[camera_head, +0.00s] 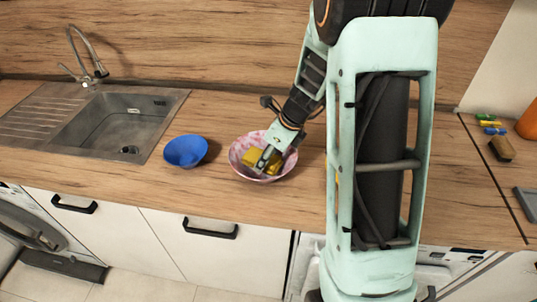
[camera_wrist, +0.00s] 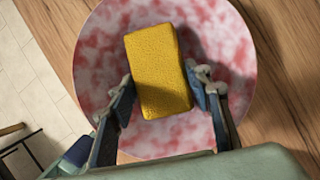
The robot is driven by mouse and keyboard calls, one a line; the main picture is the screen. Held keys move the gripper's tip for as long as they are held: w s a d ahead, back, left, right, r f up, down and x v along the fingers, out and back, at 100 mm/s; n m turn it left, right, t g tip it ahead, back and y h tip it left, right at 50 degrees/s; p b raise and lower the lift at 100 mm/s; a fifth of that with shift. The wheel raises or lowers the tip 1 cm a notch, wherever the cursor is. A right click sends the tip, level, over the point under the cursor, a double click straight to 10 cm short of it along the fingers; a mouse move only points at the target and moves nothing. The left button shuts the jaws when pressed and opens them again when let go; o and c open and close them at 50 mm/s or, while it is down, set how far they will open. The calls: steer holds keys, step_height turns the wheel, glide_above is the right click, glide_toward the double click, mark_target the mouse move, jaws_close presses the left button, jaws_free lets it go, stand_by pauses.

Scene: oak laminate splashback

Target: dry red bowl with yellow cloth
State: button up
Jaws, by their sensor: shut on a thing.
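The red bowl (camera_head: 234,152), mottled red and white, stands upright on the wooden counter, right of the blue bowl. It fills much of the wrist view (camera_wrist: 105,55). The yellow cloth (camera_head: 250,155), a thick rectangular block, is inside the bowl. In the wrist view the yellow cloth (camera_wrist: 158,65) lies between the two fingers. My gripper (camera_head: 266,160) reaches down into the bowl and is shut on the cloth. It also shows in the wrist view (camera_wrist: 162,90). The cloth's underside is hidden, so I cannot tell whether it touches the bowl.
A blue bowl (camera_head: 186,151) stands just left of the red bowl. A metal sink (camera_head: 118,120) with a tap (camera_head: 88,58) is further left.

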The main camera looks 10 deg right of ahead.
steer(key=shift+s+f, duration=0.1)
steer(key=shift+w+d+p, duration=0.35)
steer(key=shift+w+d, duration=0.25)
steer(key=shift+w, duration=0.15)
steer(key=shift+a, duration=0.1)
steer(key=shift+s+a, duration=0.6)
steer(key=shift+s, duration=0.2)
steer(key=shift+w+d, duration=0.7)
steer(key=shift+w, duration=0.1)
